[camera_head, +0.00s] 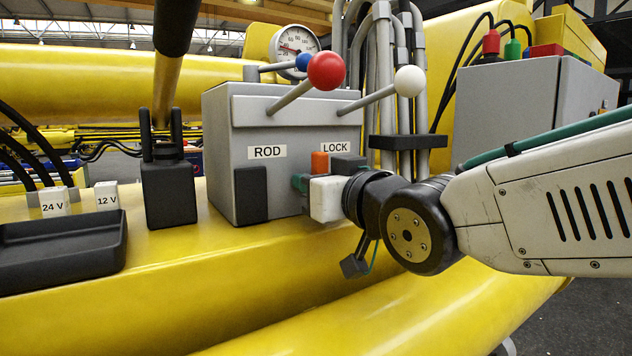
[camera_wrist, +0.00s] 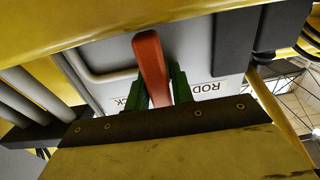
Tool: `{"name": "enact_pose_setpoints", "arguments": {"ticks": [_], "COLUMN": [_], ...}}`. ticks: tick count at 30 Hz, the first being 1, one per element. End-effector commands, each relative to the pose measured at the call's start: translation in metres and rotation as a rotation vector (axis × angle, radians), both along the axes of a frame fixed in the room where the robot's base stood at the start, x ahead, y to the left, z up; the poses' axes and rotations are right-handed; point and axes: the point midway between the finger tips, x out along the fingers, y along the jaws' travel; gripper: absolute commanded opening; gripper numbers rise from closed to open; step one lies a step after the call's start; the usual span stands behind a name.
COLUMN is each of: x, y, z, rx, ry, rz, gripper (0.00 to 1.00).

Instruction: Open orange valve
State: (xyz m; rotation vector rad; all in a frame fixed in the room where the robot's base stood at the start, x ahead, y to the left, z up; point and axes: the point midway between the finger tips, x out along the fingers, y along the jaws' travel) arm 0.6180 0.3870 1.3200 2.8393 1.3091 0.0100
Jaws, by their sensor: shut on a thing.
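The orange valve (camera_head: 320,162) is on the front of the grey control box (camera_head: 222,140), below the LOCK label. In the wrist view its flat handle (camera_wrist: 150,60) shows between two green fingers. My gripper (camera_head: 304,181) is at the box front, closed around the handle. In the wrist view my gripper (camera_wrist: 159,90) has one green finger on each side of the handle. The handle's base and its contact with the fingers are partly hidden.
A red-knobbed lever (camera_head: 325,72) and a white-knobbed lever (camera_head: 408,81) stick out above my gripper. Grey pipes (camera_head: 384,60) rise to the right of the box. A yellow boom surface (camera_head: 270,290) lies below. A black bracket (camera_head: 168,190) stands left.

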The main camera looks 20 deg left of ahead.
Motion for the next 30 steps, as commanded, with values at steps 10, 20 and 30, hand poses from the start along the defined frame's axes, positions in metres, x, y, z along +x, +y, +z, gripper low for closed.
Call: {"name": "enact_pose_setpoints", "arguments": {"ticks": [10, 20, 30], "x": [0.000, -0.008, -0.043], "y": [0.000, -0.010, -0.050], "z": [0.000, 0.002, 0.001], "rx": [0.000, 0.002, 0.001], "ry": [0.001, -0.001, 0.000], "rz": [0.000, 0.000, 0.000], "gripper": [0.40, 0.40, 0.40]}}
